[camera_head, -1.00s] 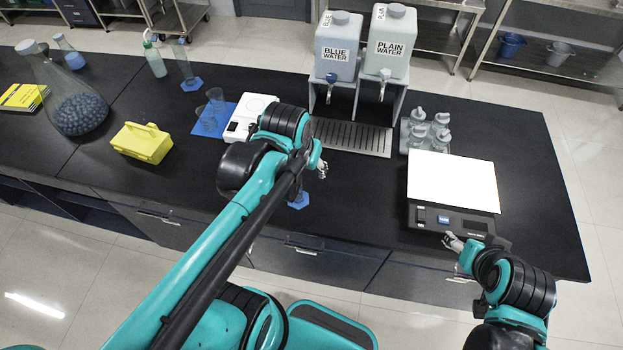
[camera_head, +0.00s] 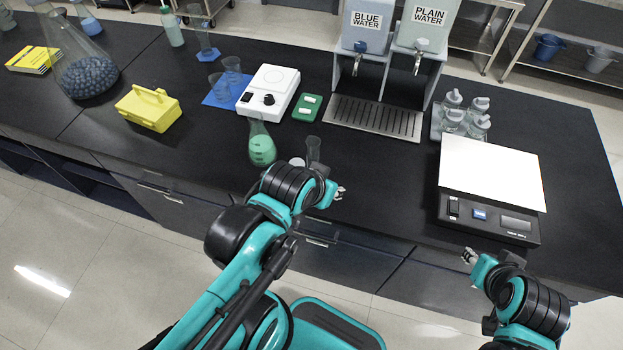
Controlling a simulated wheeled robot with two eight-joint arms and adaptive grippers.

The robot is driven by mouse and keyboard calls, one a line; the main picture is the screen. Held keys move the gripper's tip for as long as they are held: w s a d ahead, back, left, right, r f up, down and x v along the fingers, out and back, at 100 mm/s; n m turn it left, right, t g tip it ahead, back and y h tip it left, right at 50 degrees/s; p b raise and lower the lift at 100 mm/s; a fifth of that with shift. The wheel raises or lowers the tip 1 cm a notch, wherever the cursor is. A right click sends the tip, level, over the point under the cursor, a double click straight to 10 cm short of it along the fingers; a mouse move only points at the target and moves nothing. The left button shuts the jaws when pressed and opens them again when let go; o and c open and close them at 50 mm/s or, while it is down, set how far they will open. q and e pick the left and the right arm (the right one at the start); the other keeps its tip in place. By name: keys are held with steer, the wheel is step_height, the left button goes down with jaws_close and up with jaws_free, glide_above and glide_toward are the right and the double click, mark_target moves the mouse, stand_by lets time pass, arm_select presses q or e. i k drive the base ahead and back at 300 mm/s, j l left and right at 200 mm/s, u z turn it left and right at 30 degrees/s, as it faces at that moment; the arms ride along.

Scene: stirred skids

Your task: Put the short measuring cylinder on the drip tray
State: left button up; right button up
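A short clear measuring cylinder (camera_head: 313,148) stands upright near the front of the bench. Its lower part and base are hidden behind my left wrist. The metal drip tray (camera_head: 345,113) lies below the two water dispensers, with bare slats and nothing standing on it. My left gripper (camera_head: 339,192) is at the front edge of the bench, just right of and nearer than the cylinder. I see no grip on the cylinder; the fingers are too small to tell open from shut. My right gripper (camera_head: 469,256) is in front of the balance, away from the cylinder; its opening is unclear.
A flask of green liquid (camera_head: 262,150) stands left of the cylinder. A white hotplate (camera_head: 268,90) and green box (camera_head: 307,108) are behind. Glass bottles (camera_head: 452,117) and a balance (camera_head: 489,174) are right of the tray. The bench between cylinder and tray is clear.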

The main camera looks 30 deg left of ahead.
mark_target(398, 123)
steer(key=u, duration=0.4)
steer(key=l+u, duration=0.15)
steer(key=u, duration=0.6)
steer(key=l+u, duration=0.1)
steer(key=u, duration=0.3)
steer(key=k+l, duration=0.2)
steer(key=k+l+u, duration=0.1)
steer(key=l, duration=0.3)
steer(key=k, duration=0.1)
